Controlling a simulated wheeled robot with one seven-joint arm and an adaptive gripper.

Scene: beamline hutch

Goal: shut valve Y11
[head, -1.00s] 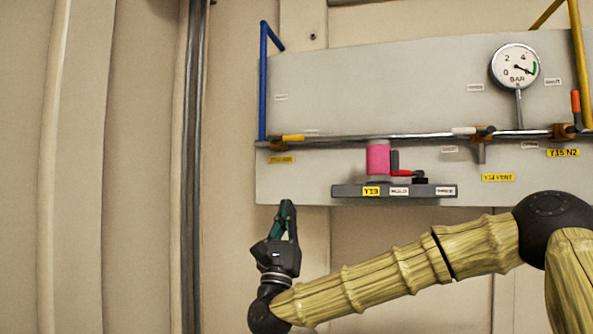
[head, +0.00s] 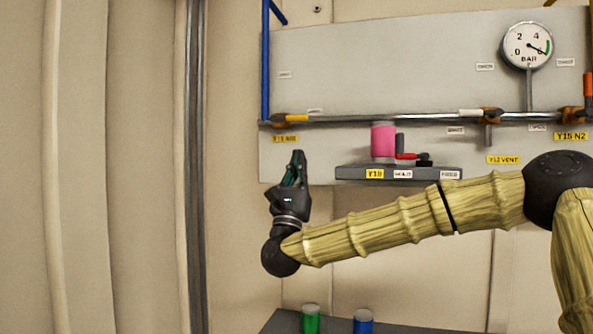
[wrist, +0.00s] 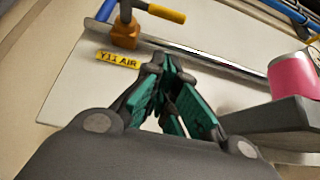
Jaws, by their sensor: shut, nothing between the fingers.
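Valve Y11 has an orange-brown body (head: 279,121) and a yellow lever (head: 296,118) at the left end of the pipe. The lever lies along the pipe, pointing right. In the wrist view the body (wrist: 125,36) and lever (wrist: 160,12) are at the top left. The yellow label (wrist: 117,60) reads Y11 AIR; in the head view the label (head: 285,139) is small. My gripper (head: 297,156) is shut and empty, pointing up just below the label. In the wrist view its fingertips (wrist: 165,66) are below and right of the valve body, apart from the lever.
A blue pipe (head: 265,65) rises at the valve's left. Green (head: 311,320) and blue (head: 363,322) cylinders stand below.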

